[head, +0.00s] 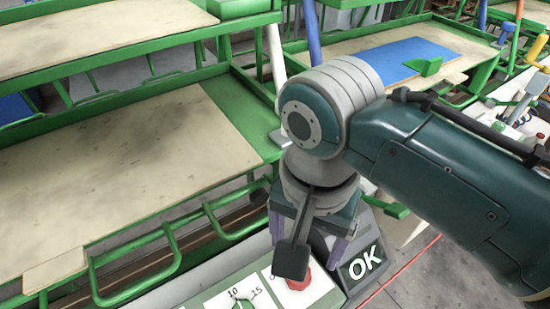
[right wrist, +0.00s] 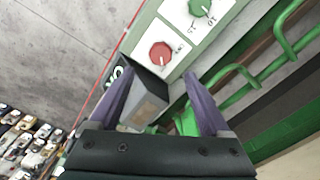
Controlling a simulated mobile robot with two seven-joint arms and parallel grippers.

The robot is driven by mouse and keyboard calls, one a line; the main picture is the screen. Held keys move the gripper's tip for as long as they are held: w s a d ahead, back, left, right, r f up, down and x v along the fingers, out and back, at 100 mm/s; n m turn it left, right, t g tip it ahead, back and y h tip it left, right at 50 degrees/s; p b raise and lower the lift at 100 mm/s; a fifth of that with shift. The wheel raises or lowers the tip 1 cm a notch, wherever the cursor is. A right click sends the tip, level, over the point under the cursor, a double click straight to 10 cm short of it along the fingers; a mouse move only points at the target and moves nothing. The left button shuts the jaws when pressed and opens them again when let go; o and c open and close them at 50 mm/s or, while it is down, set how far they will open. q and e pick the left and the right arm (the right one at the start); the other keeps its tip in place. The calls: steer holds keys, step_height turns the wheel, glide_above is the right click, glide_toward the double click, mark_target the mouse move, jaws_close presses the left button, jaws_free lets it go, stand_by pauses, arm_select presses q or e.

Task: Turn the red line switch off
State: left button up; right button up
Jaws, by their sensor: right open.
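The red line switch (head: 298,281) is a round red knob on a white plate of the control panel. In the head view it is partly hidden by my right gripper. In the right wrist view the red switch (right wrist: 160,55) shows whole, with a pale pointer mark, just beyond the fingertips. My right gripper (right wrist: 158,78) is open, with its two purple fingers apart and nothing between them. It hangs over the panel near the switch, and I see no contact. My left gripper is in neither view.
A green dial (right wrist: 200,8) with numbers sits beside the red switch. A dark OK sign (head: 363,263) stands at the panel's right end. Green-framed racks with wooden boards (head: 120,150) fill the left and back. Grey floor (right wrist: 75,35) lies beyond the panel.

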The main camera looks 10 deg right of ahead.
step_height(320, 180, down, 8)
steer(key=b, duration=0.3)
steer(key=shift+r, duration=0.1)
steer(key=shift+a+f, duration=0.1)
steer(key=shift+f, duration=0.4)
jaws_close()
